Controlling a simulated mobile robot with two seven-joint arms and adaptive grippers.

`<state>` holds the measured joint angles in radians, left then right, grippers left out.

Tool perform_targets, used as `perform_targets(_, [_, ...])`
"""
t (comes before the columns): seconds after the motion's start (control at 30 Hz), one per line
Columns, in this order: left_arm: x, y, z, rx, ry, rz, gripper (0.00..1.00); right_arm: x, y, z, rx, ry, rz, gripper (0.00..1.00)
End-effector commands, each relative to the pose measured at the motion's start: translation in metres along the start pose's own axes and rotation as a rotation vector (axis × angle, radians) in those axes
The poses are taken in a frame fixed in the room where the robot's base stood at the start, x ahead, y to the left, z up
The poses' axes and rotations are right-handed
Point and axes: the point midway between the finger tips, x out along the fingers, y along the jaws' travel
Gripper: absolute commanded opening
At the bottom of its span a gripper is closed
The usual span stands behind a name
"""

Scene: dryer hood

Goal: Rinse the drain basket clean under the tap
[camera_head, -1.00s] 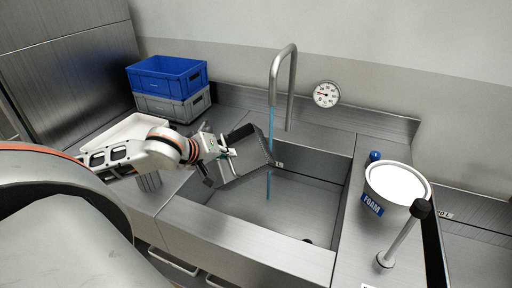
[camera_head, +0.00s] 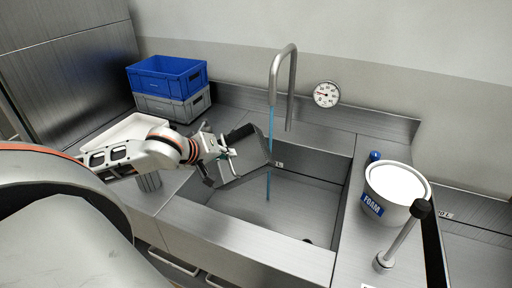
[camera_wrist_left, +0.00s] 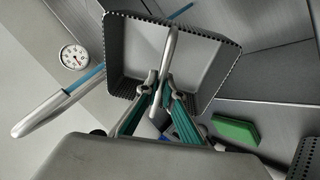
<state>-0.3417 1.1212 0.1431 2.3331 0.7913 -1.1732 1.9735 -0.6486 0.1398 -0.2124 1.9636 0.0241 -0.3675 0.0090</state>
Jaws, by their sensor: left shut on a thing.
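The grey drain basket (camera_head: 250,150) hangs tilted over the left part of the sink basin (camera_head: 285,215). My left gripper (camera_head: 228,155) is shut on its handle. In the left wrist view the basket (camera_wrist_left: 200,60) has a toothed rim and a plain grey inside, with the handle (camera_wrist_left: 168,55) between my fingertips (camera_wrist_left: 165,98). The tap (camera_head: 290,75) runs a thin blue water stream (camera_head: 271,122). The stream meets the basket's right corner in the head view and shows again below it. In the wrist view the rim hides part of it. My right gripper is out of view.
A blue crate (camera_head: 168,75) sits on a grey crate (camera_head: 175,106) at the back left. A white tray (camera_head: 125,132) lies nearer. A FOAM bucket (camera_head: 396,190) and black-knobbed lever (camera_head: 400,240) stand right of the basin. A green block (camera_wrist_left: 236,131) shows in the wrist view.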

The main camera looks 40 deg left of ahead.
Motion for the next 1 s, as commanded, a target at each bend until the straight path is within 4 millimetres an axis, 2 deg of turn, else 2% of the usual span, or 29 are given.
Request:
perform_targets(0.27, [-0.002,0.001,-0.001,0.0,0.001,0.002,0.0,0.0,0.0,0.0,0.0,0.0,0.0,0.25])
perform_targets(1.0, [-0.062,-0.002,-0.006,0.0,0.001,0.002,0.0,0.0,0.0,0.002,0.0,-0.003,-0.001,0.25])
